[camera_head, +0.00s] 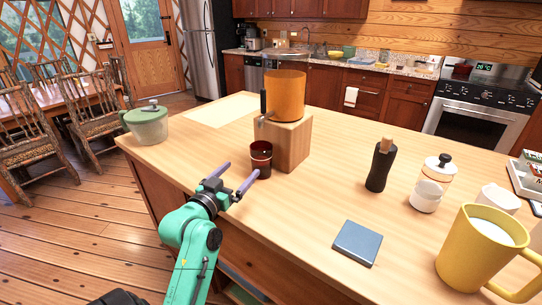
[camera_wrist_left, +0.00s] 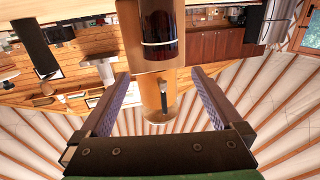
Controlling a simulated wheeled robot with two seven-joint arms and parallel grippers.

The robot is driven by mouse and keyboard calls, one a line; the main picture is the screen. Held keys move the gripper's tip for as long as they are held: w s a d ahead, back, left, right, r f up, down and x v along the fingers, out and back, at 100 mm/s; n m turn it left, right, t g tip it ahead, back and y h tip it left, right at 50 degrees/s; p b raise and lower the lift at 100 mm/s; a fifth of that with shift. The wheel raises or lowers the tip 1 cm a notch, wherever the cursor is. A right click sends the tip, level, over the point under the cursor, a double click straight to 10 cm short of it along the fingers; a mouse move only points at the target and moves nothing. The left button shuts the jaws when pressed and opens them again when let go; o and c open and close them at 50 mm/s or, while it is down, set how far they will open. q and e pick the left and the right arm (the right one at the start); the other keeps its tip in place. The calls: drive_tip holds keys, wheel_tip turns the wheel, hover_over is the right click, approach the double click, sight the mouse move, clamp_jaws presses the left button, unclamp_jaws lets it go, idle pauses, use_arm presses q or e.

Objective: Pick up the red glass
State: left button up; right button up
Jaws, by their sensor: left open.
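The red glass (camera_head: 261,158) is a small dark red tumbler standing upright on the wooden counter, against the front of a wooden block. In the left wrist view, which looks upside down, the glass (camera_wrist_left: 162,28) is at the top middle, beyond the fingertips and roughly lined up with the gap between them. My left gripper (camera_head: 240,171) is open and empty at the counter's near edge, its fingers pointing toward the glass. The right fingertip appears close to the glass in the head view; I cannot tell if it touches. My right gripper is not in view.
The wooden block (camera_head: 293,143) right behind the glass carries an orange dispenser (camera_head: 285,95) with a tap. A green lidded pot (camera_head: 147,124) stands left. A black mill (camera_head: 381,166), a blue-grey square (camera_head: 357,243) and a yellow mug (camera_head: 478,247) are right. Counter between is clear.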

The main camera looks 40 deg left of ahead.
use_arm(q)
drive_tip(key=d+p+x, duration=0.1)
drive_tip(key=x, duration=0.2)
drive_tip(key=p, duration=0.2)
approach(265, 142)
drive_tip(key=p+x, duration=0.1)
drive_tip(key=x, duration=0.5)
drive_tip(key=shift+w, duration=0.15)
drive_tip(key=shift+w+f, duration=0.1)
drive_tip(key=shift+w, duration=0.2)
drive_tip(key=shift+w+a+f, duration=0.1)
drive_tip(key=shift+w+f, duration=0.05)
clamp_jaws()
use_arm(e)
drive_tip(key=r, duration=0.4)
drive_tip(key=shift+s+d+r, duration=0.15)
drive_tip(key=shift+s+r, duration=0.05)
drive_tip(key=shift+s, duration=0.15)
